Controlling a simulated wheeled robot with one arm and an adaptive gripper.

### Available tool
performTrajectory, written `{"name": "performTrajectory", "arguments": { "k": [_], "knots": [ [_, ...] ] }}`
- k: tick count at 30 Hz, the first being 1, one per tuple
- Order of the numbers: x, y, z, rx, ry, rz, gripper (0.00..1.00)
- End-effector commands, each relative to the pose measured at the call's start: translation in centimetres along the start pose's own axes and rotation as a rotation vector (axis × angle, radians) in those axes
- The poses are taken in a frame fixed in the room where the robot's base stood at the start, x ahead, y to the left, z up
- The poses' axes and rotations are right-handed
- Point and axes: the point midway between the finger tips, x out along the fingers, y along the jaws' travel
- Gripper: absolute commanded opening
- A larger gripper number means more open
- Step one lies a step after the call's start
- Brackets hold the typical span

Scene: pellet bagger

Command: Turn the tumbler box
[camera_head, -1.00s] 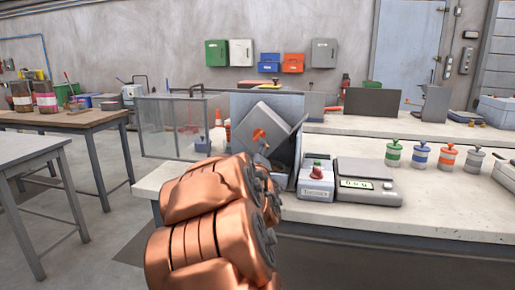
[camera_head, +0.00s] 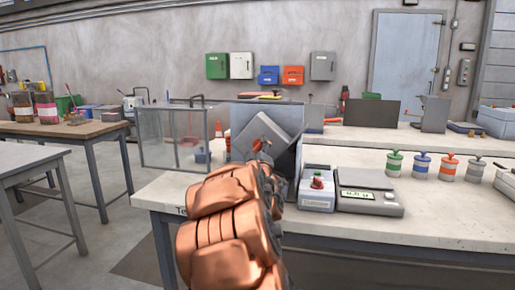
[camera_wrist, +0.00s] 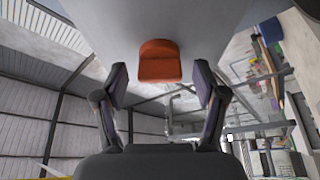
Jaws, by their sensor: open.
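The tumbler box (camera_head: 276,128) is a grey metal box, tilted, standing in front of a grey back panel (camera_head: 246,113) on the workbench. In the wrist view its grey face (camera_wrist: 200,22) fills the top, with an orange-red knob (camera_wrist: 159,62) on it. My gripper (camera_wrist: 161,84) is open, its two dark fingers apart on either side of the knob. I cannot tell whether the fingers touch it. In the head view my copper arm reaches up to the box, and my gripper (camera_head: 262,146) covers part of its face.
A clear guard panel (camera_head: 158,138) stands left of the box. A control unit with a red knob (camera_head: 317,188) and a scale (camera_head: 368,200) stand right of it. Several coloured-lid jars (camera_head: 421,163) stand farther right. The bench front right (camera_head: 440,225) is clear.

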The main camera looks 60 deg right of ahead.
Motion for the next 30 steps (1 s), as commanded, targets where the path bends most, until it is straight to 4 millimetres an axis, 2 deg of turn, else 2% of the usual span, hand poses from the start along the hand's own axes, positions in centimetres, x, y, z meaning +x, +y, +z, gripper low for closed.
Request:
{"name": "performTrajectory", "arguments": {
  "k": [6, 14, 30],
  "knots": [
    [1.28, -0.03, 0.02, 0.0, -0.001, -0.001, 0.71],
    [1.34, -0.01, 0.01, 0.0, -0.001, 0.0, 0.71],
    [1.34, 0.03, 0.01, 0.001, -0.001, 0.0, 0.15]
  ]
}}
